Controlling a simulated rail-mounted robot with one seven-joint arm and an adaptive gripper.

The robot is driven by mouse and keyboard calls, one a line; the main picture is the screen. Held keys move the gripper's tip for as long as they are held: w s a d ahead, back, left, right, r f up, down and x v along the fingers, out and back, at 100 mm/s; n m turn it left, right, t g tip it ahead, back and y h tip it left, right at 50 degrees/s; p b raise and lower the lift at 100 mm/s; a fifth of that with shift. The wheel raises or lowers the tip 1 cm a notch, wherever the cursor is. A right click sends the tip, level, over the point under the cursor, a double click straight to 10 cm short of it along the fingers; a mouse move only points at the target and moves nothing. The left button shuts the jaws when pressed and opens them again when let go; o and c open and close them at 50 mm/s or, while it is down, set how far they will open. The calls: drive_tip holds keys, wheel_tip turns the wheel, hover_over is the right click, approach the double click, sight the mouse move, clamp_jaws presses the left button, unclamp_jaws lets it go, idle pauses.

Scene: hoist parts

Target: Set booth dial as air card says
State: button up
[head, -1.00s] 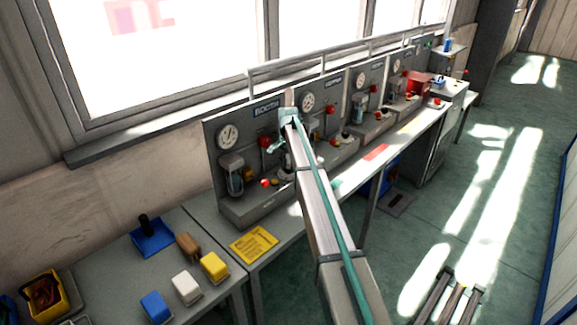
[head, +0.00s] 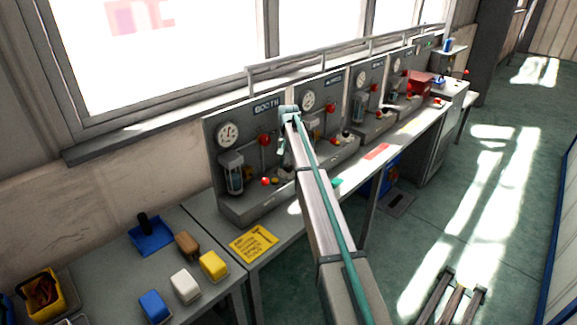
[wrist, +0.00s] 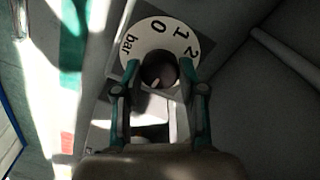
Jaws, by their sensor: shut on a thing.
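The booth panel (head: 213,160), under a "BOOTH" sign, is the nearest of a row along the wall. In the wrist view its dial plate (wrist: 160,33) is a white ring marked "bar", 0, 1 and 2. A dark round knob (wrist: 160,68) with a pale pointer mark sits at its middle. My gripper (wrist: 160,80) is shut on the knob, one finger each side. In the head view my gripper (head: 281,150) is at the panel's right part and hides the dial. A yellow card (head: 254,244) lies on the bench; its print is too small to read.
A round gauge (head: 228,134), a glass cylinder (head: 233,172) and a red knob (head: 264,140) are on the panel left of my gripper. Similar panels continue to the right. Blue, white and yellow blocks (head: 213,265) stand on the near bench. The floor at right is mostly clear.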

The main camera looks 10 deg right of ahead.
sight(289, 165)
drive_tip(key=shift+n, duration=1.3)
drive_tip(key=o, duration=1.1)
drive_tip(key=shift+o, duration=0.2)
wheel_tip(289, 165, up, 12)
